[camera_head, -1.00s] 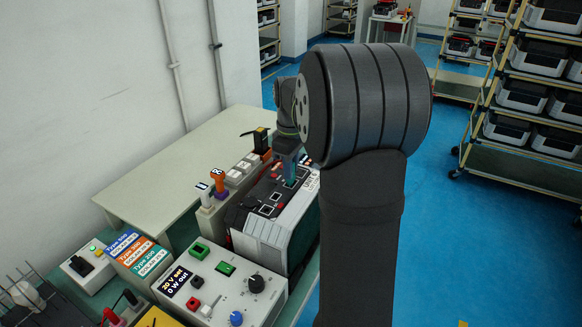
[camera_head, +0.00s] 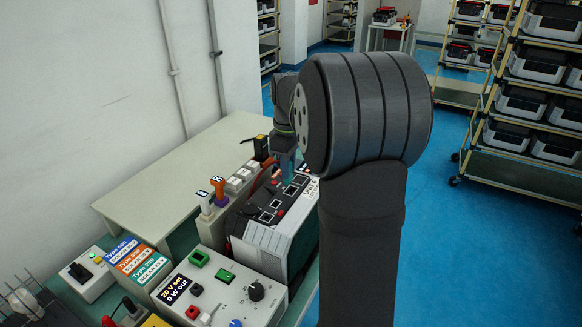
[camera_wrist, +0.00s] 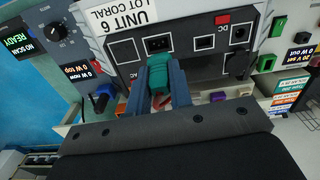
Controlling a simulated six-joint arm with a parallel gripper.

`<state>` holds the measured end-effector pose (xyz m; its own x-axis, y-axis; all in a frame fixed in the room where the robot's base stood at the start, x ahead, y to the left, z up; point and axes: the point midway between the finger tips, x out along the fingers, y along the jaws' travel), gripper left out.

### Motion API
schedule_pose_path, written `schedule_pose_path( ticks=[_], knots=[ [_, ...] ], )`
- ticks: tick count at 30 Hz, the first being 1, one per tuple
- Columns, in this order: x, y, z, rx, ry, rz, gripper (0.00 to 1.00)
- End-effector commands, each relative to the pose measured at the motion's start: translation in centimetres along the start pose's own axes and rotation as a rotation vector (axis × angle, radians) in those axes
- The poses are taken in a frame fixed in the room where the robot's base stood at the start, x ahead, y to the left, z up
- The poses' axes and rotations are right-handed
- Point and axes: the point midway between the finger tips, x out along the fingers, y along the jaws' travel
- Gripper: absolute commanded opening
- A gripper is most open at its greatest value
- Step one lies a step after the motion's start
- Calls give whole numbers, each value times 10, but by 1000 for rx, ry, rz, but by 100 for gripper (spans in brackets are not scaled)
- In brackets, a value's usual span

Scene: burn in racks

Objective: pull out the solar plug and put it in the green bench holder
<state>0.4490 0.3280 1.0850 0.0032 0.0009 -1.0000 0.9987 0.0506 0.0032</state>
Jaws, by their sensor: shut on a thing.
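My gripper (camera_wrist: 160,88) is shut on a teal plug (camera_wrist: 159,72) in the wrist view. In the head view the gripper (camera_head: 286,158) hangs over the top panel of the grey power unit (camera_head: 268,238), partly behind my arm. In the wrist view the unit's panel (camera_wrist: 203,28) has a dark socket just beyond the plug's tip; its opening shows. The plug looks clear of it, though the exact gap is hard to judge.
A pale strip with an orange-handled plug (camera_head: 218,188) and a white one stands left of the unit. The bench supply (camera_head: 205,318) with knobs is in front. Type labels (camera_head: 130,258) lie to the left. The pale bench top (camera_head: 170,185) behind is bare.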

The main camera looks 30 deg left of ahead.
Motion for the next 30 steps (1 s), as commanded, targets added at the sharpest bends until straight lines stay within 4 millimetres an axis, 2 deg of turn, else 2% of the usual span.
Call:
schedule_pose_path(
  ticks=[5,7,12,18,23,24,30],
  knots=[
    [-5,-8,-43,-257,0,0,0],
    [-7,-14,-66,-405,0,0,0],
    [-14,-34,-121,-766,0,-1,0],
    [-20,-58,-169,-1097,1,0,0],
    [-22,-75,-196,-1295,1,-1,0],
    [-22,-82,-203,-1343,1,-1,0],
    [-6,-135,-210,-1435,0,-3,0]
  ],
)
